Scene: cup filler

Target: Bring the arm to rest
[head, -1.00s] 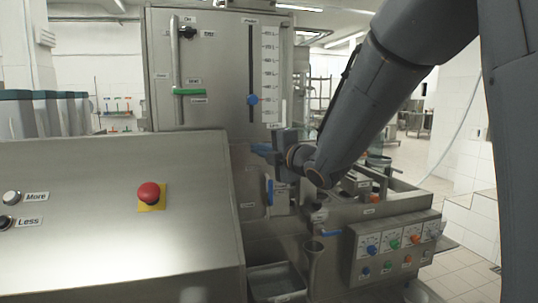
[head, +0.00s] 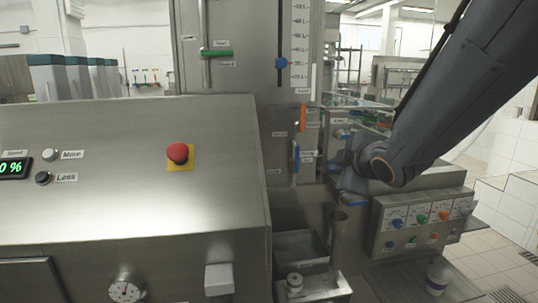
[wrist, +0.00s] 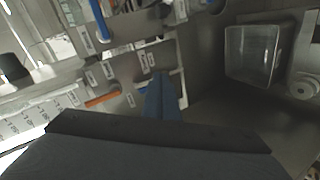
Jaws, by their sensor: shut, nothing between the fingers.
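My arm comes in from the upper right of the head view. My gripper (head: 341,168) is at its lower end, in front of the filler machine (head: 145,150), and its fingers are small and hard to make out there. In the wrist view the blue fingers (wrist: 163,97) are together with nothing between them. A blue upright handle (head: 296,158) and an orange handle (head: 303,117) are on the machine front, to the left of my gripper. I cannot tell whether my gripper touches anything.
A control box with coloured knobs (head: 421,222) is below and right of my gripper. A red button (head: 178,153) is on the sloped panel at left. A metal basin (head: 301,246) is below the handles. A white cup (head: 437,279) stands at the lower right.

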